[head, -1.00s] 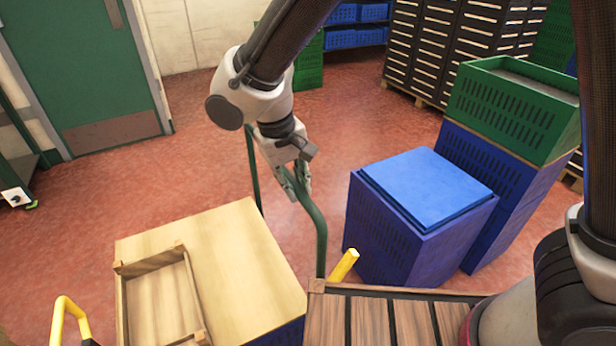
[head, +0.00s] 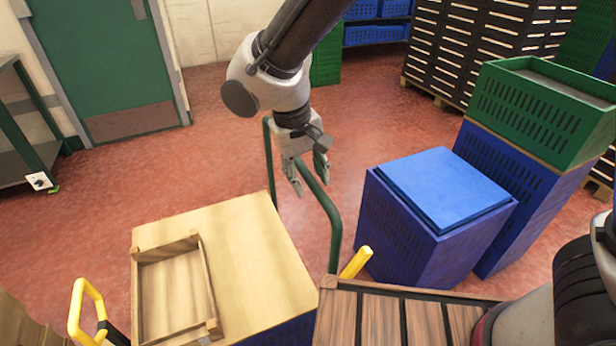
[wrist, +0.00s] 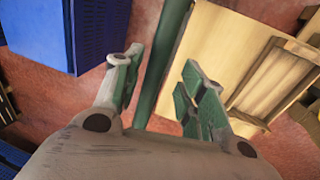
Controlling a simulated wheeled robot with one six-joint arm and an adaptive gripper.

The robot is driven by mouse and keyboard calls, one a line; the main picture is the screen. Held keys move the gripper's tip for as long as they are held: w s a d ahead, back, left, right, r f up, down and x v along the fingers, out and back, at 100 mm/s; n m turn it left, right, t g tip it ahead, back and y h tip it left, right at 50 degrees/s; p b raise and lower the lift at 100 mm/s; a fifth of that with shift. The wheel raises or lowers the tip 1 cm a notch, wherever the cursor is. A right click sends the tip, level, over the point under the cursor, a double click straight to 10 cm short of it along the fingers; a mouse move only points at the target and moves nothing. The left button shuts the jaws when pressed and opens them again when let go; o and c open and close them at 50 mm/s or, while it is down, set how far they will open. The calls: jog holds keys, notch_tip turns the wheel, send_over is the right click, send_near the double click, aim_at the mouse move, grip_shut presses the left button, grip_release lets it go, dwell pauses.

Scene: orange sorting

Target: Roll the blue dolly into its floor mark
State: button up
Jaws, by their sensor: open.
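A green tubular push handle (head: 335,235) stands beside a wood-topped stack, with blue crate just visible below the top. My gripper (head: 309,178) is open at the handle's top bar. In the wrist view the green bar (wrist: 163,60) runs between my two spread fingers (wrist: 158,72), with gaps beside it. I cannot tell whether either finger touches it. The dolly's deck and wheels are hidden, so I cannot tell for sure that this handle is the blue dolly's. No floor mark shows.
The wooden top (head: 245,240) carries an empty wooden tray (head: 206,290). Blue crates with a blue lid (head: 445,188) stand right of the handle, beside a green crate (head: 540,115) on blue ones. Red floor (head: 220,150) is open towards the green door (head: 100,60).

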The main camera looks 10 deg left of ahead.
notch_tip(320, 180, up, 11)
jog(key=s+a, duration=0.1)
jog(key=shift+a, duration=0.4)
jog(key=shift+s, duration=0.1)
jog(key=w+d+r+n+y, duration=0.1)
jog(key=d+r+n+y, duration=0.1)
jog(key=d, duration=2.2)
jog(key=s+d+r+m+t, duration=0.1)
jog(key=s+d+m, duration=0.2)
jog(key=d, duration=0.8)
jog(key=s+d+r+m+t, duration=0.2)
jog(key=s+d+m, duration=0.2)
jog(key=d, duration=0.8)
jog(key=shift+r+m, duration=0.15)
jog(key=shift+m, duration=0.75)
jog(key=shift+a, duration=0.1)
jog(key=shift+c, duration=0.5)
